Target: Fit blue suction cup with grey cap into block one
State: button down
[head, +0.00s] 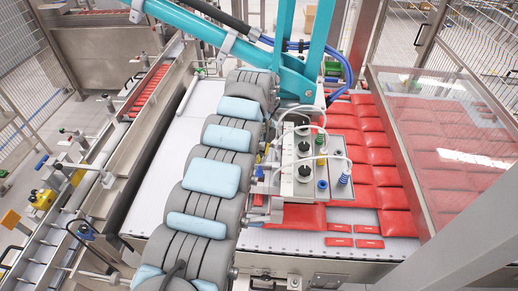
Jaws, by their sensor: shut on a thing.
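The grey metal vacuum block (304,188) hangs right of the middle, below the teal picker arms. Several black fittings (304,148) stand along its top, with thin white hoses running to them. A blue ribbed suction cup (344,179) shows at its right front corner. A smaller blue round part (322,184) sits just left of that cup. I cannot make out a grey cap on either, nor which part of the block is block one. I cannot make out my gripper, so what it holds does not show.
Red packs (375,175) lie in rows under and right of the block. A clear guard panel (450,150) stands along the right side. The teal picker arm (240,45) comes in from above. The white belt (200,100) left of the middle is bare.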

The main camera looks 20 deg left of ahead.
aim_at(259, 171)
jog(key=shift+f+b, duration=0.35)
jog(key=shift+f, duration=0.15)
jog(key=shift+f+b, duration=1.75)
jog(key=shift+f, duration=2.3)
dwell(0.4)
jog(key=c, duration=1.1)
grip_release()
jog(key=shift+o, duration=0.2)
jog(key=shift+r, duration=0.15)
